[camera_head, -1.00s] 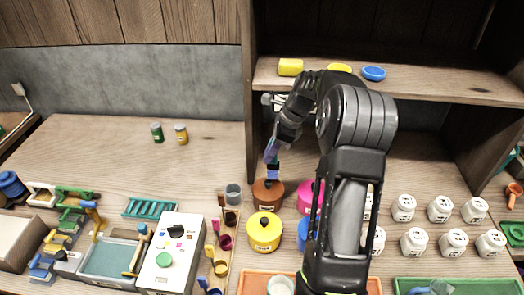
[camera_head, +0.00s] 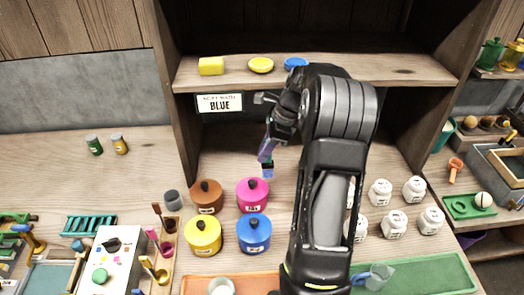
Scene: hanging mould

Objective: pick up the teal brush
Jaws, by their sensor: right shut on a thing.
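My right gripper (camera_head: 266,152) hangs down from its arm over the back of the counter, behind and a little right of the pink pot's lid. It is shut on a small blue-teal piece, which I take to be the teal brush (camera_head: 267,170). Only its lower end shows below the fingers; the rest is hidden by the gripper. It appears clear of the pots. My left gripper is not in view.
Brown (camera_head: 207,198), pink (camera_head: 252,195), yellow (camera_head: 202,236) and blue (camera_head: 254,235) pots stand below the gripper. A brush rack (camera_head: 164,255) is at their left. White jars (camera_head: 395,223) stand right. A shelf (camera_head: 225,79) with a "BLUE" sign (camera_head: 219,104) is above.

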